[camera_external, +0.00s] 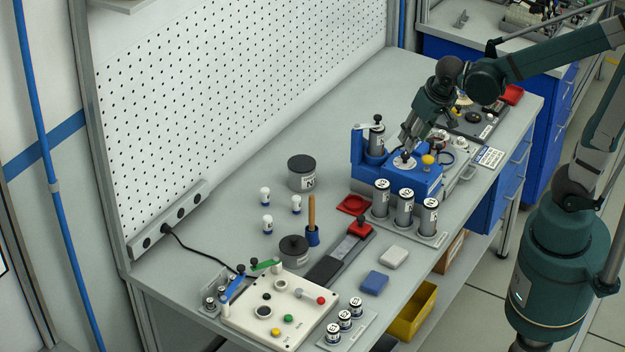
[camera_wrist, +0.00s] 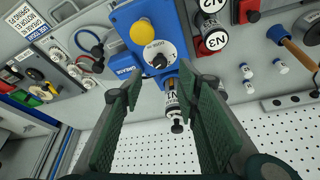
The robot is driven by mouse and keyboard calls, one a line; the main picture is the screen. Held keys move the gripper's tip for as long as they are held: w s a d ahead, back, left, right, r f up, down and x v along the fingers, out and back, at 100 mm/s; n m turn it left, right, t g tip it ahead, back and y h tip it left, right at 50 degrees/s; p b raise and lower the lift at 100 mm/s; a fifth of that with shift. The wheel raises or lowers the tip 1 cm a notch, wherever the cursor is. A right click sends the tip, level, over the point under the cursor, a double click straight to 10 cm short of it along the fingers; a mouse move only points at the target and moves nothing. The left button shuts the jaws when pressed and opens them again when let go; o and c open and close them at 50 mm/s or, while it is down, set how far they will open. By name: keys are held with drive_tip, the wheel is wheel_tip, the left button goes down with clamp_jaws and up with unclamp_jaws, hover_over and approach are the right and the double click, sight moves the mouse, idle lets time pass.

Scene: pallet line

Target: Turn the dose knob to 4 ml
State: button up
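The dose knob is a black knob (camera_external: 404,156) on a white round dial (camera_external: 397,164), set on the blue dosing unit (camera_external: 418,183). In the wrist view the knob (camera_wrist: 159,61) lies beyond the fingertips, near the middle of the white dial (camera_wrist: 153,48). The dial marks are too small to read surely, so I cannot tell the setting. My gripper (camera_external: 409,147) points down just above the knob. In the wrist view its two green-padded fingers (camera_wrist: 161,82) stand apart with nothing between the pads. I cannot tell whether a fingertip touches the knob.
A yellow button (camera_external: 428,160) sits close beside the dial. A labelled cylinder (camera_external: 376,138) stands at the unit's back left. Several cylinders (camera_external: 405,208) stand in a rack in front. A dark grey pot (camera_external: 301,173) is to the left. Bare bench lies between the pot and pegboard.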

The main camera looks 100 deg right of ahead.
sight(406, 154)
drive_tip(key=shift+b+x, duration=0.7)
drive_tip(key=shift+x, duration=3.15)
drive_tip(key=c, duration=0.8)
